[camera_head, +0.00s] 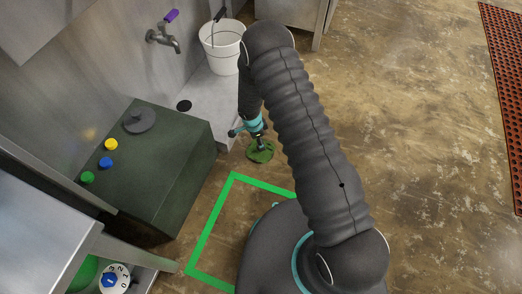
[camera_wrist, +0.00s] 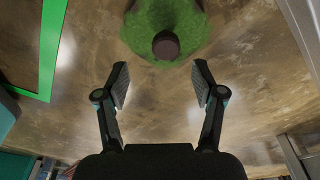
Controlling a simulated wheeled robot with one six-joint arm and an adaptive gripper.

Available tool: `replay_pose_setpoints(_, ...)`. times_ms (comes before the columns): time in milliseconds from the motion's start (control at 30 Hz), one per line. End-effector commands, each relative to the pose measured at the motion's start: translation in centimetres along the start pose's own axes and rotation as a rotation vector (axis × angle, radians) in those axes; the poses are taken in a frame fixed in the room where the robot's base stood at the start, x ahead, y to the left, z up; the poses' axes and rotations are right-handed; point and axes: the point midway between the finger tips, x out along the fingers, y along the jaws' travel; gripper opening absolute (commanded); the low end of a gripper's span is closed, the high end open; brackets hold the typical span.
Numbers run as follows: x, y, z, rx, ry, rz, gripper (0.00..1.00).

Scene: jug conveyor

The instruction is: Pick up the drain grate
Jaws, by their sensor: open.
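A round, rough green piece (camera_head: 262,155) with a dark knob lies on the brown floor, just right of the dark green box. I take it to be the drain grate, though its green surface hides any slots. In the wrist view the green piece (camera_wrist: 190,35) is at the top centre, its brown round knob facing me. My gripper (camera_wrist: 162,75) is open and empty, its fingertips below the knob in the picture, one to each side. In the head view my gripper (camera_head: 260,140) points down at the piece and partly covers it. I cannot tell the exact height between them.
The dark green box (camera_head: 170,180) carries a grey lid-like disc (camera_head: 140,121) and coloured buttons. Behind it, a ledge with a dark round hole (camera_head: 183,106) holds a white bucket (camera_head: 222,50) near a tap (camera_head: 165,38). A green outline (camera_head: 208,226) marks the floor.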

Motion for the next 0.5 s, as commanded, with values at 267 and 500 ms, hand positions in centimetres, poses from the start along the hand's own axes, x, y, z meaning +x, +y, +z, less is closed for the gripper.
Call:
replay_pose_setpoints(267,2.3,0.0,0.0,0.000,0.000,0.000,0.68)
replay_pose_setpoints(500,4.7,-0.6,-0.1,0.000,0.000,0.002,0.68)
